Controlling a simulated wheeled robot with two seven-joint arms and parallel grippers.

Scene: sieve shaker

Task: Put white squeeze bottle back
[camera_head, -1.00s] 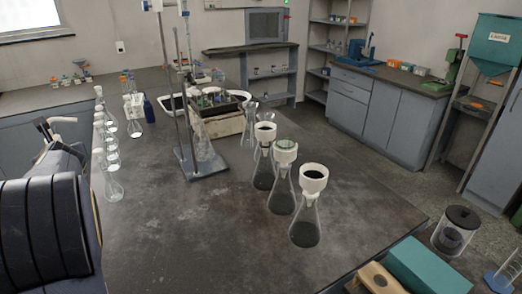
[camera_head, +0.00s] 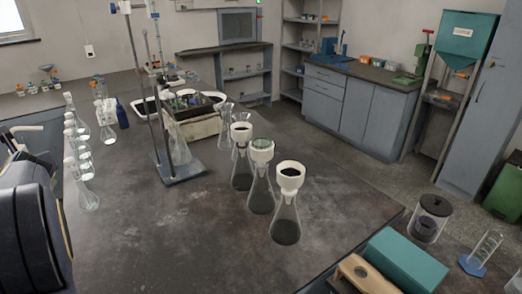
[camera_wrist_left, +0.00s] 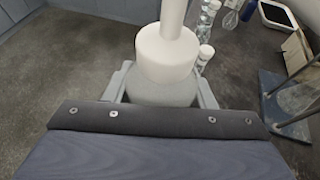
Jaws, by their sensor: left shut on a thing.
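In the left wrist view the white squeeze bottle (camera_wrist_left: 166,52) stands between the fingers of my left gripper (camera_wrist_left: 163,90), which is shut on it. Its cap and spout point away from the gripper, and its lower part is hidden behind the wrist. In the head view my left arm comes in at the left edge, with a pale piece of the bottle or gripper showing above it; the fingers are not clear there. My right gripper is not in view.
Several flasks (camera_head: 88,200) line the bench's left side. A stand base (camera_head: 182,174) and flasks with white funnels (camera_head: 285,225) occupy the middle. A teal box (camera_head: 408,259) and wooden block (camera_head: 358,278) lie at front right. The bench's front middle (camera_head: 170,245) is clear.

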